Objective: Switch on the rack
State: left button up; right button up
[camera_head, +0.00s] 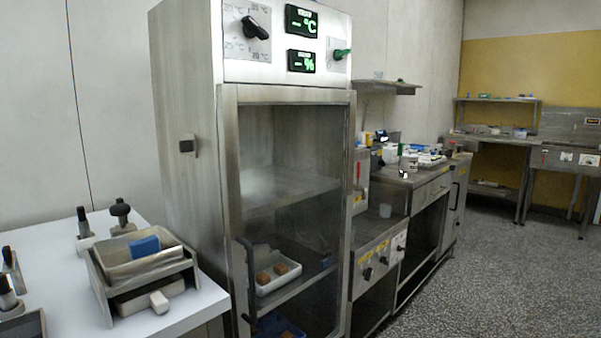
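The rack (185,130) is a tall steel cabinet with a glass door (290,150), which looks shut. Its top panel has a black rotary knob (255,28) on a marked plate at the left. Two dark displays with green characters are in the middle: the upper display (301,21) reads a dash and °C, the lower display (301,61) a dash and %. A green switch knob (341,54) is at the right, its lever pointing sideways. A long dark handle (248,285) runs down the door's left side. Neither of my grippers is in view.
Inside the rack, a white tray (278,287) holds brown pieces. A white table (65,275) at the left bears a steel frame (145,262) with a blue block and several black-topped tools. A steel counter (425,182) stands to the right. Speckled floor (470,275) is clear at the right.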

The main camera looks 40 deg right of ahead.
aim_at(339, 55)
jog(key=z, duration=1.45)
